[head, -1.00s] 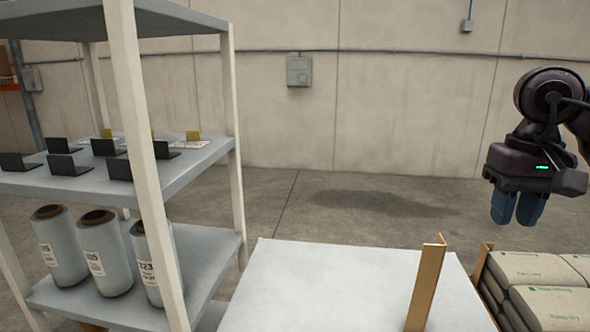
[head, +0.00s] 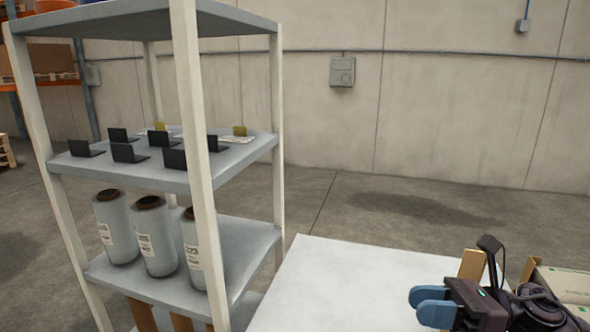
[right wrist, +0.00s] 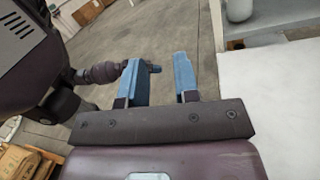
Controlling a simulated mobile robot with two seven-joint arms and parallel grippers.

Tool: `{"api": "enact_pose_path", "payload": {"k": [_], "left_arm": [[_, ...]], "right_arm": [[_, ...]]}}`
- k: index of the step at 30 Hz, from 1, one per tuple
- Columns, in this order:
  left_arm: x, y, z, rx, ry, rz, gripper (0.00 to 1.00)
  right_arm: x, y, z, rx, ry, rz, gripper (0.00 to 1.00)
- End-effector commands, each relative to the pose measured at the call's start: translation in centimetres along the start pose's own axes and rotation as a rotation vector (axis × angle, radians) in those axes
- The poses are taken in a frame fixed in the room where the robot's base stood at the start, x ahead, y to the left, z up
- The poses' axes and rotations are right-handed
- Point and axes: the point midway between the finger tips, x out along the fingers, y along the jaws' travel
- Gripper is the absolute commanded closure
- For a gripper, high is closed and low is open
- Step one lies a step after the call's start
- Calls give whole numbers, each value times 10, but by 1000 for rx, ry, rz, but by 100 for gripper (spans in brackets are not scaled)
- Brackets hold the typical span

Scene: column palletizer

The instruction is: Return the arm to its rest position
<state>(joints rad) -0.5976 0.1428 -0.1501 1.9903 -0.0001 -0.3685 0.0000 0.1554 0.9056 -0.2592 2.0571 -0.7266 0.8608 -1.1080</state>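My right gripper (head: 418,303) is low at the right of the head view, over the right part of the white tabletop (head: 330,275). Its two blue fingers point left. In the right wrist view the blue fingers (right wrist: 158,64) stand apart with nothing held between them, and the grey floor shows behind. My left gripper does not show in the head view, and I cannot make it out in the right wrist view.
A grey shelf unit (head: 232,160) stands at left with black holders (head: 128,153) and wrapped rolls (head: 155,240). A tan upright post (head: 471,264) and stacked bags (head: 565,283) are close beside my right gripper. Open floor (head: 350,210) lies behind the table.

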Motion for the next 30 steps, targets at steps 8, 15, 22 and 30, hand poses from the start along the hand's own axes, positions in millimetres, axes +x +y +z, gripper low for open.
{"api": "enact_pose_path", "payload": {"k": [8, 15, 22, 30], "left_arm": [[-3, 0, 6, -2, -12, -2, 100], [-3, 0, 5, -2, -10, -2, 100], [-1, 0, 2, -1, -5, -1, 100], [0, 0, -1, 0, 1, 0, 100]], "right_arm": [[-33, -39, -70, 898, -663, -317, 71], [-87, -40, -192, 1655, -1302, -512, 71], [-111, 4, -303, 2148, -1863, -592, 71], [-113, 35, -351, -2211, 2030, 572, 71]]}}
